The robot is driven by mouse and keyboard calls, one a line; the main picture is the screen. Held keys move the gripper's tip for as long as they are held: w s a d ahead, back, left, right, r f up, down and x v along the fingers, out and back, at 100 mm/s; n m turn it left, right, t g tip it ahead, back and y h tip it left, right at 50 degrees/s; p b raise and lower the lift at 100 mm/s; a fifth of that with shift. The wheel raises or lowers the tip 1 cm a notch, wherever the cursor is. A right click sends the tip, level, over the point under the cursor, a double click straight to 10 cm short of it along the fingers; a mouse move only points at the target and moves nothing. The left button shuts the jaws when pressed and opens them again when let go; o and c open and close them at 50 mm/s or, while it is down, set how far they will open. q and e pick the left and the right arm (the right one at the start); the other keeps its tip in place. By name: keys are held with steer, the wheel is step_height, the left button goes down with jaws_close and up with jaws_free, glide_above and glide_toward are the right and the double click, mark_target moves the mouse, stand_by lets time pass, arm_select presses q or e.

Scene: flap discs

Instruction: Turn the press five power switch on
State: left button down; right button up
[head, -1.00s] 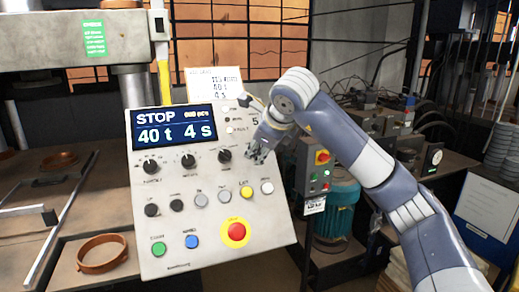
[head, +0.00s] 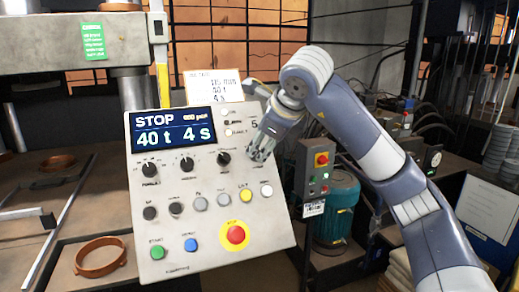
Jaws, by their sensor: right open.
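The press control panel (head: 213,262) tilts up at centre, marked 5 at its upper right. Its display (head: 174,130) reads STOP, 40 t and 4 s. Black rotary knobs (head: 187,166) sit below the display, above a row of small knobs and buttons (head: 200,204). I cannot tell which control is the power switch. My right gripper (head: 260,155) is open, with its fingers at the panel's upper right, right of the rightmost black knob (head: 224,158) and above a white button (head: 266,191). Contact with the panel is unclear. My left gripper is out of view.
A red mushroom button (head: 236,235) and green (head: 157,253) and blue (head: 191,245) buttons are low on the panel. A grey switch box (head: 318,178) and teal motor (head: 336,205) stand to its right.

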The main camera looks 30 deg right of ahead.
steer(key=v, duration=0.6)
steer(key=shift+s+r, duration=0.2)
steer(key=shift+a, duration=0.1)
